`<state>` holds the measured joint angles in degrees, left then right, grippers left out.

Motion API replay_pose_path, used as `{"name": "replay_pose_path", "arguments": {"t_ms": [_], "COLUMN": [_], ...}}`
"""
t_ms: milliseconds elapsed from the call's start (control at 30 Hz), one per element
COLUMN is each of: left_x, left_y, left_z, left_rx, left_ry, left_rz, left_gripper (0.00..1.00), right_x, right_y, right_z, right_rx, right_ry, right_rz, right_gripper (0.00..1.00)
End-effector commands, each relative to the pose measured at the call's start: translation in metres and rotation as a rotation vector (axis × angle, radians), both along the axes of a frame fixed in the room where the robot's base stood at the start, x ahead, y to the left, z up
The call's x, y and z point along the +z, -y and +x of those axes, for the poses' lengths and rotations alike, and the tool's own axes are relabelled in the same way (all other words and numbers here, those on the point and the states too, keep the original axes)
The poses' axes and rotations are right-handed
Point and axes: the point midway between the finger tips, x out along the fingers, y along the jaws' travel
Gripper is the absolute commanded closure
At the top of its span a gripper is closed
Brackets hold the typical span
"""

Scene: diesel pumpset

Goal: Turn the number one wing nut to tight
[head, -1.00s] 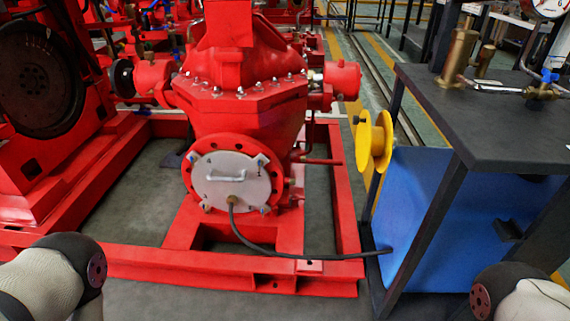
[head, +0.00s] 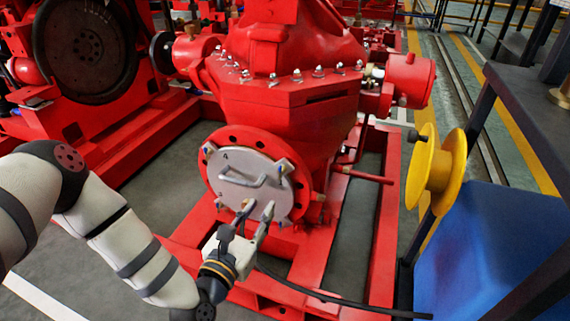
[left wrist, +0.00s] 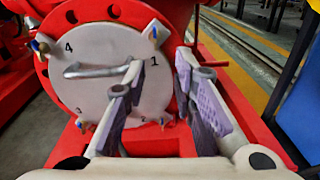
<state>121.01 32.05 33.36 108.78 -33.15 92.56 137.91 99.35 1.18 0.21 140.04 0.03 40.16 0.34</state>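The round grey cover (head: 235,185) with a bar handle (head: 245,178) sits on the red pump flange. In the left wrist view the cover (left wrist: 105,90) shows the numbers 1 to 4. The number one wing nut (left wrist: 154,33) is at its upper right, beside the "1"; in the head view it (head: 285,167) shows small. My left gripper (head: 257,210) is open in front of the cover's lower part. In the left wrist view its fingers (left wrist: 160,65) stand apart with nothing between them, below the number one nut. My right gripper is out of view.
Wing nut four (left wrist: 38,45) is at the cover's upper left; others sit along its lower edge. A black hose (head: 330,299) runs low to the right. A yellow reel (head: 436,170) and a blue panel (head: 490,250) stand at right. Red frame beams surround the pump.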

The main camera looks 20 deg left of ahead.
Motion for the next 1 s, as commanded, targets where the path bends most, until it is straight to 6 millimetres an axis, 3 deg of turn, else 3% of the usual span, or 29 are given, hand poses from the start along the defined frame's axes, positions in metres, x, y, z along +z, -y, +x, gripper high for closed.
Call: {"name": "replay_pose_path", "arguments": {"t_ms": [167, 400, 600, 967, 1000], "left_x": [0.012, 0.009, 0.008, 0.011, 0.011], "left_y": [-0.007, -0.003, -0.002, -0.001, -0.001], "left_z": [0.023, 0.083, 0.119, 0.128, 0.128], "left_rx": [0.027, 0.025, 0.025, 0.024, 0.024], "left_ry": [0.050, 0.045, 0.041, 0.040, 0.040], "left_rz": [-0.069, -0.066, -0.066, -0.065, -0.065], "left_gripper": [0.75, 0.75, 0.75, 0.75, 0.84], "right_x": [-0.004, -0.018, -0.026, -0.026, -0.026], "right_y": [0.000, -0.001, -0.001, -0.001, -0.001], "right_z": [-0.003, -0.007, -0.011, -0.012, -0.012], "right_rx": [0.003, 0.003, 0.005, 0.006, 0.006], "right_ry": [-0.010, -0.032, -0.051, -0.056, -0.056], "right_rz": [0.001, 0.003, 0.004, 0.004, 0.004], "right_gripper": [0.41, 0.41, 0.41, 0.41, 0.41]}}
